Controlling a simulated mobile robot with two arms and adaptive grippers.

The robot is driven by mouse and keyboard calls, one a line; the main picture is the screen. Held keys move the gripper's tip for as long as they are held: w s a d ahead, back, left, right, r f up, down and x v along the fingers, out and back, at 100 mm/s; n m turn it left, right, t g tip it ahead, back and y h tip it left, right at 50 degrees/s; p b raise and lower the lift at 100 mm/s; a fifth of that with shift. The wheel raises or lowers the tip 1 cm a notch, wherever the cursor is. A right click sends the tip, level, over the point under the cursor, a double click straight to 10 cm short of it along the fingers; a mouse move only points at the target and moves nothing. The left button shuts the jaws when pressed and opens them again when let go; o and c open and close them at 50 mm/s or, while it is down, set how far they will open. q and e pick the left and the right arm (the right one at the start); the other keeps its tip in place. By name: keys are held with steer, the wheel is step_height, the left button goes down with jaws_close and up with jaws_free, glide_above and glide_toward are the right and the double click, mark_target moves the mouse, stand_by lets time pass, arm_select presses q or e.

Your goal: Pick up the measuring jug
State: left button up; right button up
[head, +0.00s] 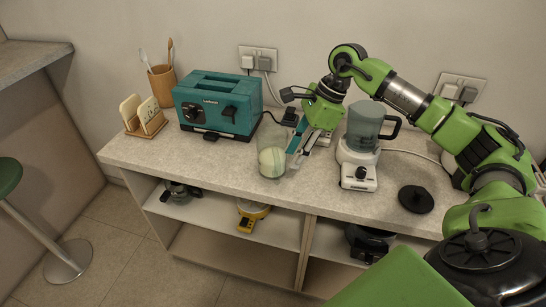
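A clear, tall vessel (271,152), which looks like the measuring jug, stands upright on the countertop in front of the toaster, with a pale green round shape showing through it. My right gripper (300,148) reaches down just to the right of it, fingers pointing at the counter. A teal strip, perhaps the jug's handle, shows at the fingers. I cannot tell whether the fingers touch it or how far apart they are. My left gripper is out of view.
A teal toaster (218,103) stands left of the jug, and a blender (358,167) stands close to the right of my gripper. A black disc (416,199) lies farther right. The counter's front edge (220,183) is clear.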

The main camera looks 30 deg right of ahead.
mark_target(279, 172)
steer(key=p+x, duration=0.1)
steer(key=x, duration=0.1)
steer(key=p+x, duration=0.1)
steer(key=x, duration=0.2)
steer(key=p+x, duration=0.1)
steer(key=x, duration=0.2)
steer(key=shift+w+a+r, duration=0.2)
steer(key=shift+w+a, duration=0.1)
steer(key=shift+f, duration=0.3)
jaws_close()
steer(key=shift+w+r, duration=0.15)
